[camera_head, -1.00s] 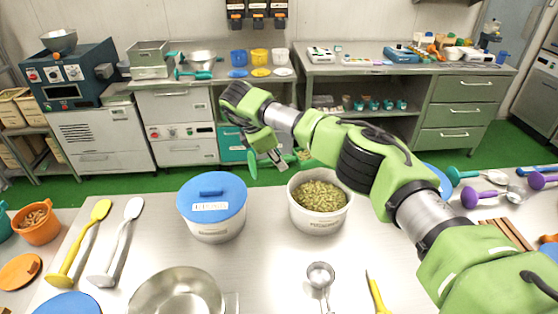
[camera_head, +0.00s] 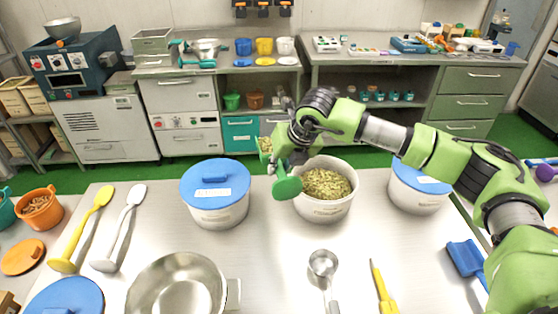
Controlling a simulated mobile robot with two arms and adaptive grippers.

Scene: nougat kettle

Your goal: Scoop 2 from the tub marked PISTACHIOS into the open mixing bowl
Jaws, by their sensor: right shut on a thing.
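The open white tub (camera_head: 325,208) holds greenish nuts (camera_head: 325,184) and stands at the middle back of the steel table; I cannot read its marking now. My right gripper (camera_head: 284,160) is at the tub's left rear rim. It is shut on a green scoop (camera_head: 287,187), whose rounded end hangs beside the tub's left rim. I cannot tell whether the scoop holds nuts. The open metal mixing bowl (camera_head: 178,288) is at the front left, cut by the bottom edge, and its visible inside looks empty. My left gripper is not in view.
Blue-lidded white tubs stand left (camera_head: 215,208) and right (camera_head: 418,196) of the open tub. A metal scoop (camera_head: 323,265) and a yellow-handled tool (camera_head: 382,288) lie in front. The table between bowl and tub is clear.

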